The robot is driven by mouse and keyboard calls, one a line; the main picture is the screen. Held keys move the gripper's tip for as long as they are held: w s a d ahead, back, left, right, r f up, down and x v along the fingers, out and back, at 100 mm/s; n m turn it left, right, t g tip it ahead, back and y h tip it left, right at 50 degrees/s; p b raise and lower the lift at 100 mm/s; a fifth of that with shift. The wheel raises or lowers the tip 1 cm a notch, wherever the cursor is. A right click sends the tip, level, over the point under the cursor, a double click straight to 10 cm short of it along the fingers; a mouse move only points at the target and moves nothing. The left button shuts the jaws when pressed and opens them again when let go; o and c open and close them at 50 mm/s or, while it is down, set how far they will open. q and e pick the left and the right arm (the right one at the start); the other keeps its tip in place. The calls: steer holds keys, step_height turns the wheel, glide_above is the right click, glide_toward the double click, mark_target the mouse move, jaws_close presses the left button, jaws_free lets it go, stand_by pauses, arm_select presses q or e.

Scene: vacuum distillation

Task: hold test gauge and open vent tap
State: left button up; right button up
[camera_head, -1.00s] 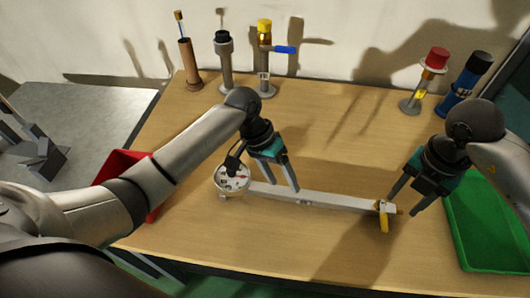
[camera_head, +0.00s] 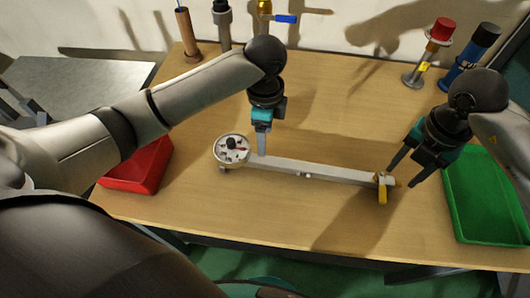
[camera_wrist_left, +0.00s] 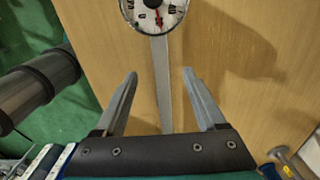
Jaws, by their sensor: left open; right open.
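The test gauge (camera_head: 231,150) has a round white dial and sits at the left end of a long pale bar (camera_head: 315,172) on the table. The vent tap (camera_head: 382,190), with a yellow handle, is at the bar's right end. My left gripper (camera_head: 262,153) is just right of the gauge, over the bar. In the left wrist view its open fingers (camera_wrist_left: 158,75) straddle the line of the bar, with the gauge (camera_wrist_left: 155,12) ahead of them, not between them. My right gripper (camera_head: 400,176) is open and empty, its fingertips just right of and above the tap.
A red tray (camera_head: 140,168) is at the left and a green tray (camera_head: 487,200) at the right. Along the back stand a brown holder (camera_head: 187,35), a yellow-topped piece with a blue handle (camera_head: 284,18), a red-capped stand (camera_head: 432,52) and a blue cylinder (camera_head: 472,60).

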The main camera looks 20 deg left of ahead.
mark_target(265, 159)
arm_select(q)
step_height(265, 159, down, 11)
steer(key=shift+f, duration=0.15)
stand_by(0.4)
jaws_close()
stand_by(0.4)
stand_by(0.7)
stand_by(0.5)
stand_by(1.2)
